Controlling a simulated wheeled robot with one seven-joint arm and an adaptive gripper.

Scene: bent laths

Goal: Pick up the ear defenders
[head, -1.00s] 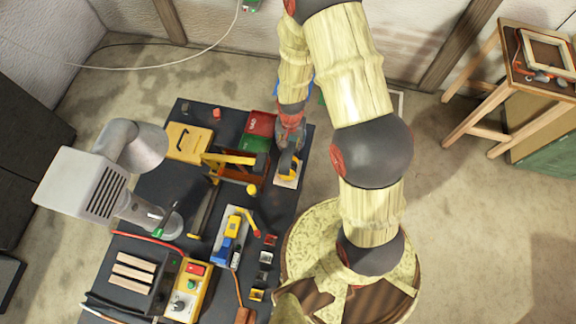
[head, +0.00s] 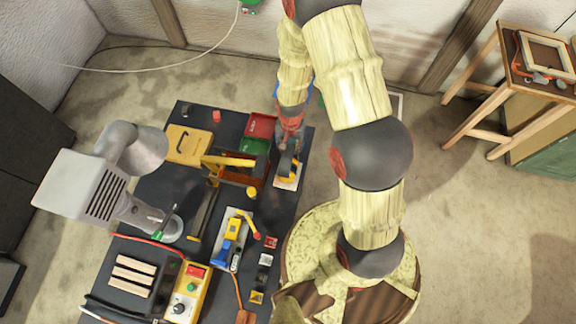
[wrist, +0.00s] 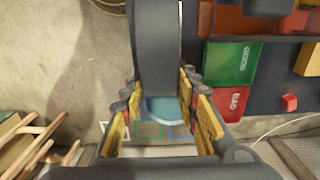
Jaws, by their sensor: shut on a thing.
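The ear defenders (head: 287,178) show as yellow and dark parts at the right edge of the dark table, over a pale board. My gripper (head: 291,146) is directly above, pointing down, and partly covers them. In the wrist view my gripper (wrist: 162,118) has yellow-padded fingers on both sides of a dark grey band (wrist: 156,50), which appears to be the headband. My gripper is shut on the ear defenders. Their lower side is hidden, and I cannot tell whether they touch the board.
Red and green bins (head: 257,135) stand just left of my gripper, with a wooden tool carrier (head: 240,172) beside them. A grey lamp (head: 100,190) overhangs the table's left side. A control box (head: 187,290) sits nearer.

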